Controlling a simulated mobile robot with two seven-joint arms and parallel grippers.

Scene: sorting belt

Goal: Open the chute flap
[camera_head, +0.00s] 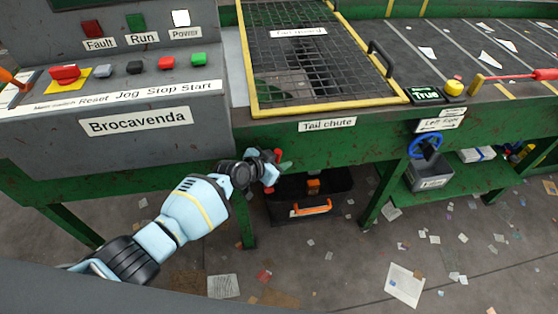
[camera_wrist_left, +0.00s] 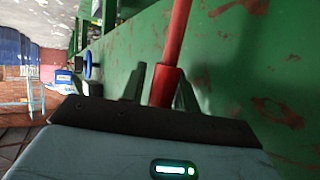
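My left gripper (camera_head: 270,170) is at the green front of the belt frame, below and left of the "Tail chute" label (camera_head: 327,124). A red lever (camera_head: 277,156) shows at its fingertips. In the left wrist view the red lever (camera_wrist_left: 167,85) runs up between the two fingers of my left gripper (camera_wrist_left: 160,88), close to both. I cannot tell whether they press on it. The chute flap itself cannot be made out. My right gripper is not in view.
A black bin with an orange handle (camera_head: 311,208) stands on the floor under the chute. The yellow-edged mesh guard (camera_head: 330,106) lies above. A control panel (camera_head: 110,110) is at left. A blue handwheel (camera_head: 424,146) sticks out at right. Paper scraps litter the floor.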

